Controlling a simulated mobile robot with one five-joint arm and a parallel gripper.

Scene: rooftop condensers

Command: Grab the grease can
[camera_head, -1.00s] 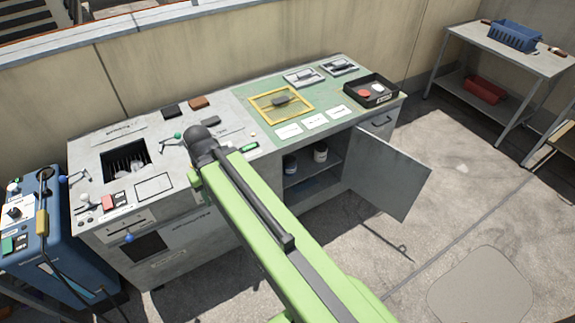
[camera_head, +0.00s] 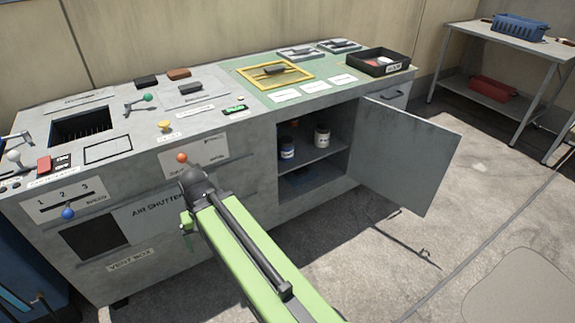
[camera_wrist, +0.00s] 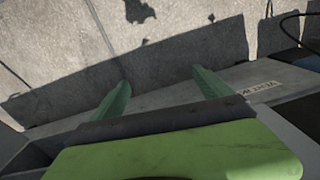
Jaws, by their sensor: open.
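Two small cans stand on the shelf inside the open cabinet: a dark can with a blue-and-white label (camera_head: 287,148) and a pale can with a dark lid (camera_head: 322,136). I cannot read their labels, so I cannot tell which is the grease can. My gripper (camera_wrist: 162,80) shows in the wrist view with its two green fingers apart and nothing between them. It is by the lower cabinet front, over the floor, away from the cans. In the head view my arm hides most of it, left of the cabinet opening.
The cabinet door (camera_head: 403,152) stands open to the right of the opening. The workbench top (camera_head: 215,122) holds levers, knobs and a black tray (camera_head: 383,62). A side table (camera_head: 515,48) with a blue basket (camera_head: 519,28) stands at the back right.

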